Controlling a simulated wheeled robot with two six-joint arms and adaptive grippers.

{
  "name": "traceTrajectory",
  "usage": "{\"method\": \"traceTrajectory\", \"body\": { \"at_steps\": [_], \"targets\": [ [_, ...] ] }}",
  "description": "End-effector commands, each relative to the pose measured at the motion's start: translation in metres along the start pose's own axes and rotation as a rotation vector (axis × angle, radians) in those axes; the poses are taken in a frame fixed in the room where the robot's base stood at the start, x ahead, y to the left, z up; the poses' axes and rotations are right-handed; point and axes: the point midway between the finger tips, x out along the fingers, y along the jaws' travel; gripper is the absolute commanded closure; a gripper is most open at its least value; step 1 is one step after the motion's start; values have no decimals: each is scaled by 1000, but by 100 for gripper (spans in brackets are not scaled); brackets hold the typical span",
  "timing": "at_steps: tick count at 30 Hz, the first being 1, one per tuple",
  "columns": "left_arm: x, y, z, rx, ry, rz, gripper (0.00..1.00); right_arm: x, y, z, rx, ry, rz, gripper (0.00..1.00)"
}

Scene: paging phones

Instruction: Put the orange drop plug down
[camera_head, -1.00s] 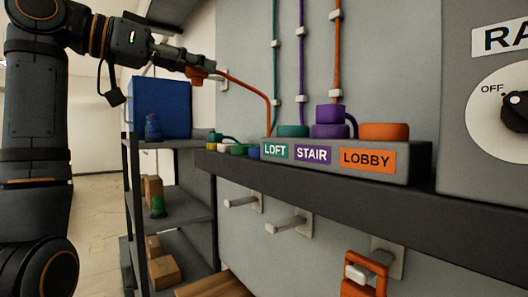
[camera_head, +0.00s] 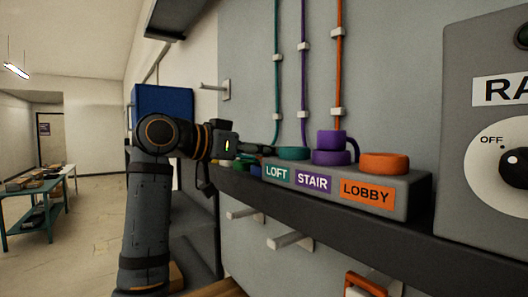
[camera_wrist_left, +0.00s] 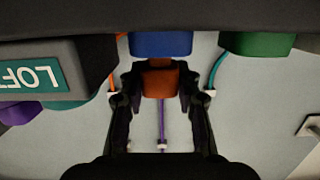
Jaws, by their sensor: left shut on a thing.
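The orange drop plug (camera_wrist_left: 160,83) shows in the left wrist view, held between the two dark fingers of my left gripper (camera_wrist_left: 160,92). A blue block (camera_wrist_left: 160,44) sits just past the plug, and I cannot tell whether they touch. In the head view my left gripper (camera_head: 255,149) is at the shelf's left part, left of the grey block labelled LOFT, STAIR and LOBBY; the plug is hidden there. My right gripper is not in view.
The labelled block (camera_head: 412,196) stands on the dark shelf (camera_head: 330,221), with an orange round piece (camera_head: 384,163) above LOBBY and stacked purple ones (camera_head: 331,157) above STAIR. A green block (camera_wrist_left: 258,44) lies beside the blue one. White pegs (camera_head: 290,240) stick out below the shelf.

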Motion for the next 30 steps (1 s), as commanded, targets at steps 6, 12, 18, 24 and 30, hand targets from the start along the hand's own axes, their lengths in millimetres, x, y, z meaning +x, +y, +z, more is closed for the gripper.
{"method": "traceTrajectory", "body": {
  "at_steps": [6, 12, 18, 24, 30],
  "targets": [
    [1, 0, 7, 2, 1, 0, 99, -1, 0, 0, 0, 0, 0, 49],
    [1, 0, 11, 1, 1, 0, 99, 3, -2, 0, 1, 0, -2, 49],
    [1, 0, 10, 1, 1, 0, 46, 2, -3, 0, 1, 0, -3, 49],
    [1, 0, 10, 1, 1, 0, 45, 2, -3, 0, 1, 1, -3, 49],
    [-5, 0, 8, 2, 2, -3, 45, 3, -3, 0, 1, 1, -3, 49]
  ]
}}
